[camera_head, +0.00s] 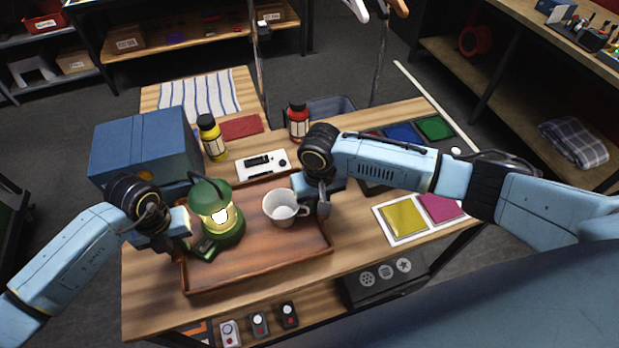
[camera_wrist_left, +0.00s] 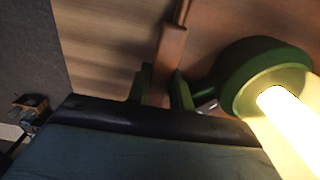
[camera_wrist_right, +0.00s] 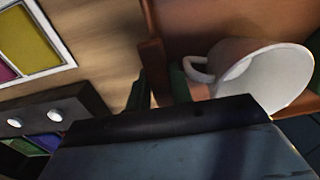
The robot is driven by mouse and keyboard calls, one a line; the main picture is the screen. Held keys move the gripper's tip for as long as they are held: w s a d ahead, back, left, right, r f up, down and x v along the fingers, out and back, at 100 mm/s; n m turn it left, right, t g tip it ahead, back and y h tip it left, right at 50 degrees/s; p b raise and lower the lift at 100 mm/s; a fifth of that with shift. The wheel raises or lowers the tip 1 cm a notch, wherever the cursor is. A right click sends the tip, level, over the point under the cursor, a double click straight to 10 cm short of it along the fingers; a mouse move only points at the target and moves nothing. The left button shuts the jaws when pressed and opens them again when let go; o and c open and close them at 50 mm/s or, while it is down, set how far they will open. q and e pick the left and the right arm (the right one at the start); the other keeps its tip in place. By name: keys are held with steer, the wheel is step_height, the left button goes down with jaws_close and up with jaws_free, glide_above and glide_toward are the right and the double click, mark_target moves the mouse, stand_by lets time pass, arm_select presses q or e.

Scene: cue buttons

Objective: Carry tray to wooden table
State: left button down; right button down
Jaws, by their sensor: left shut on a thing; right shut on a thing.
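The brown wooden tray (camera_head: 260,262) rests on or just over the wooden table (camera_head: 385,255); the exact gap I cannot tell. On it stand a lit green lantern (camera_head: 208,195), a white mug (camera_head: 280,208) and a small dark item (camera_head: 203,248). My left gripper (camera_head: 183,228) is shut on the tray's left wall, which shows between its fingers in the left wrist view (camera_wrist_left: 170,58). My right gripper (camera_head: 310,200) is shut on the tray's right wall, seen between the fingers in the right wrist view (camera_wrist_right: 155,62). The arm partly hides the right wall in the head view.
A blue box (camera_head: 145,150), yellow bottle (camera_head: 212,138), red bottle (camera_head: 298,122) and white device (camera_head: 262,163) stand behind the tray. Yellow and magenta panels (camera_head: 404,217) lie to its right. Small switch boxes (camera_head: 260,323) sit below the table's front edge. A striped cloth (camera_head: 200,92) lies farther back.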

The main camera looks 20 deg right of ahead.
arm_select(q)
steer(key=shift+s+r, duration=0.1)
steer(key=shift+s, duration=0.15)
arm_select(e)
steer(key=shift+s+r, duration=0.15)
steer(key=shift+s, duration=0.1)
